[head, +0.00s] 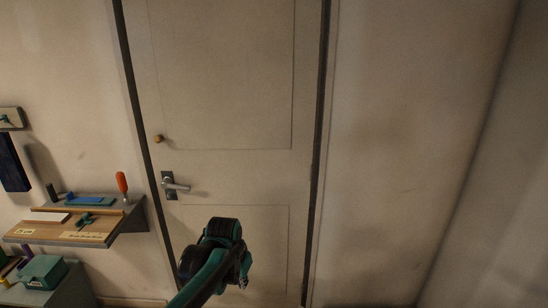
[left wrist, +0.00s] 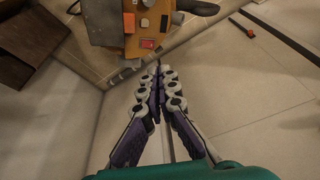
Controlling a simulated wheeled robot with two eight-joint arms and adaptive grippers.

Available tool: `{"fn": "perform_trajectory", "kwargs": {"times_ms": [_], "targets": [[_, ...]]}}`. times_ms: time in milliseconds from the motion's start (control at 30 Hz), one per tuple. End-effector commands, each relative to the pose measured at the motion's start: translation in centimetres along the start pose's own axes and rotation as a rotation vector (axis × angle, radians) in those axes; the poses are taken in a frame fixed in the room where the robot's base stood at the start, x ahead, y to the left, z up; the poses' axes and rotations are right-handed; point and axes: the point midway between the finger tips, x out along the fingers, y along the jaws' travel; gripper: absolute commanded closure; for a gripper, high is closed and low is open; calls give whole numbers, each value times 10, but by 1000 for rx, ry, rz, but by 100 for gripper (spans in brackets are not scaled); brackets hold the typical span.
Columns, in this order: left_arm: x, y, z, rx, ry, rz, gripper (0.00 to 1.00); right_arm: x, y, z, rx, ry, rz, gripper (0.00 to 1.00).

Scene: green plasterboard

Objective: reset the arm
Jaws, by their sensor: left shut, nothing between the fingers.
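My left arm (head: 210,262), green and black, rises from the bottom of the head view in front of the door (head: 228,175). My left gripper (left wrist: 161,72) shows in the left wrist view, with its two jointed grey and purple fingers close together at the tips. It is shut with nothing between the fingers. In the head view the gripper is mostly hidden by the arm. My right arm and gripper are in neither view.
The door has a lever handle (head: 175,186) and a small round knob (head: 158,139). At left, a wall shelf (head: 52,234) holds tools, including an orange-handled one (head: 122,183). A green box (head: 43,272) stands below. The right wall is bare.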

Motion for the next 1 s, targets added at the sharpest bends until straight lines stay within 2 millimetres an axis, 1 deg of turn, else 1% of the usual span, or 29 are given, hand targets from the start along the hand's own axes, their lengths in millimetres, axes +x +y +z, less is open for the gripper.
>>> {"fn": "perform_trajectory", "kwargs": {"times_ms": [33,100,233,300,367,400,533,600,700,800,1000], "targets": [[-16,-3,19,-29,25,-12,100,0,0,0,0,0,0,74],[-34,-6,40,-70,63,-28,100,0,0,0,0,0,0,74],[-58,-9,84,-145,132,-56,100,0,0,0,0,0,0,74],[-66,-9,108,-184,171,-71,100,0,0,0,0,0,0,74],[-71,-9,128,-217,203,-84,100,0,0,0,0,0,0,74],[-73,-9,142,-240,224,-91,100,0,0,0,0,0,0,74],[-73,-7,178,-299,285,-113,100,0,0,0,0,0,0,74],[-71,-6,192,-323,311,-121,100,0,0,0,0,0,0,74],[-68,-5,204,-345,336,-129,100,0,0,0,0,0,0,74],[-66,-5,210,-356,347,-132,100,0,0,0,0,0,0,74],[-66,-5,210,-357,348,-132,100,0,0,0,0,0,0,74]]}}
